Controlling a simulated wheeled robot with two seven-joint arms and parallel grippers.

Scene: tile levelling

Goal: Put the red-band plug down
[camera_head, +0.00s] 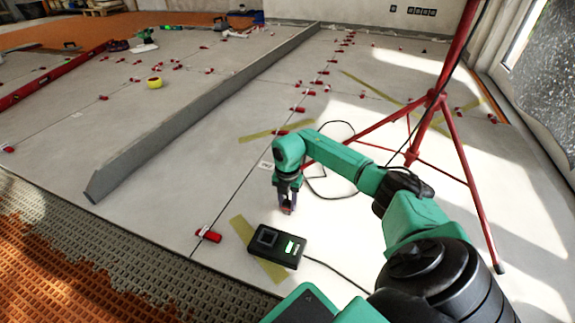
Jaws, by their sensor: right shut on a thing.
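My right gripper (287,205) points down over the pale tiles, just behind the black box. It is shut on the red-band plug (287,210), of which only a small reddish bit shows between the fingers. The fingers hide most of the plug, and I cannot tell whether it touches the floor. The black box (264,255) with lit green displays lies in front of the gripper, partly on yellow tape. My left gripper is not in view.
A red levelling clip (208,236) sits left of the box. A long grey straightedge (150,140) crosses the tiles at left. A red tripod (440,105) stands at right, with a black cable (325,198) looping near my arm. Bare tile lies left of the gripper.

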